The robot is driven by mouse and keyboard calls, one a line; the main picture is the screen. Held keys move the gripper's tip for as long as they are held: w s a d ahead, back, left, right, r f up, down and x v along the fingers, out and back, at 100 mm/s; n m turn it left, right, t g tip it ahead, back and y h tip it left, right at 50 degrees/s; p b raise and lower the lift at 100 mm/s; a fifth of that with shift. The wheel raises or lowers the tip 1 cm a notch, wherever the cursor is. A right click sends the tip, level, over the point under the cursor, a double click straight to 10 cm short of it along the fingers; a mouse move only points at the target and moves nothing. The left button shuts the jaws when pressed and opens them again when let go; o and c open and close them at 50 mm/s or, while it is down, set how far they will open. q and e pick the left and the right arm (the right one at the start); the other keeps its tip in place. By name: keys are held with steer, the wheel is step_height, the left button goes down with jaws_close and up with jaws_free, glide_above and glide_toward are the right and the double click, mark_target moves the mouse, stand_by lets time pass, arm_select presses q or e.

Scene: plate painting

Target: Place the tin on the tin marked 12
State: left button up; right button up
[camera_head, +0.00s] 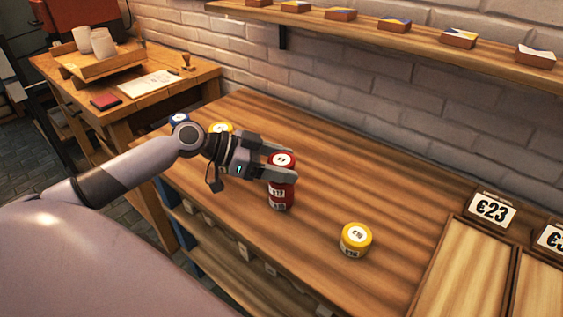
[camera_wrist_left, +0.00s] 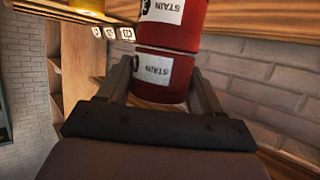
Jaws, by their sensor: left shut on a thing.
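My left gripper (camera_head: 277,173) is shut on a red tin (camera_head: 282,159) with a white round label on its lid. The held tin sits upright directly above a second red tin (camera_head: 281,194), whose side label seems to read 12. The lower tin stands on the wooden table. In the left wrist view, which is upside down, the held tin (camera_wrist_left: 160,75) is between the fingers (camera_wrist_left: 160,92). The other red tin (camera_wrist_left: 172,18) is right against it, with no clear gap, and the two look nearly aligned. My right gripper is not in view.
A yellow tin (camera_head: 355,239) stands on the table to the right. Another yellow tin (camera_head: 221,129) and a blue-topped tin (camera_head: 180,119) are behind my left arm. Wooden trays with price cards (camera_head: 492,209) are at the right. The table's middle back is clear.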

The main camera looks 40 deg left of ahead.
arm_select(q)
steer(key=shift+f, duration=0.15)
steer(key=o, duration=1.1)
steer(key=shift+o, duration=0.2)
steer(key=shift+r, duration=0.25)
steer(key=shift+s+a, duration=0.15)
steer(key=shift+a, duration=0.05)
steer(key=v, duration=1.1)
steer(key=shift+a+b, duration=0.15)
steer(key=shift+b, duration=0.3)
